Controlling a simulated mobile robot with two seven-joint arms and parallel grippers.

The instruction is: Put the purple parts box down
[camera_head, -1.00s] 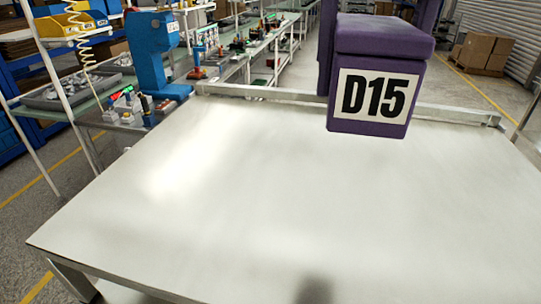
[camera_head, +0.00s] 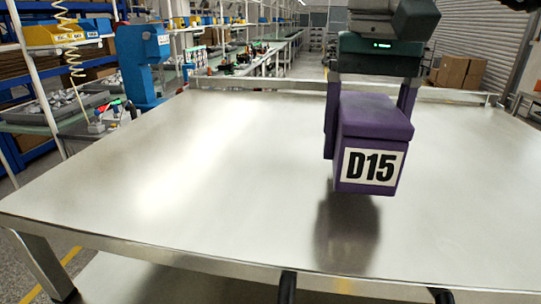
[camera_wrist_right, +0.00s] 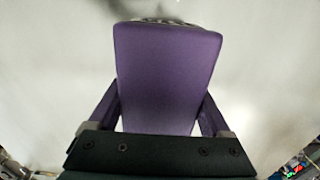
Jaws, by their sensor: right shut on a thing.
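The purple parts box (camera_head: 374,122) has a white label reading D15 on its front. It hangs upright in my right gripper (camera_head: 368,128), whose two fingers lie along its left and right sides. A dark reflection shows on the table top below the box, and the box looks a little above the surface. In the right wrist view the box's purple top (camera_wrist_right: 168,70) fills the space between the fingers. The box's underside is hidden. My left gripper is not in view.
The pale metal table (camera_head: 200,180) is otherwise bare, with wide free room left of the box. A raised rail (camera_head: 260,93) runs along its far edge. A blue machine (camera_head: 143,65) and a workbench stand beyond the left side. Cardboard boxes (camera_head: 460,72) are at the back right.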

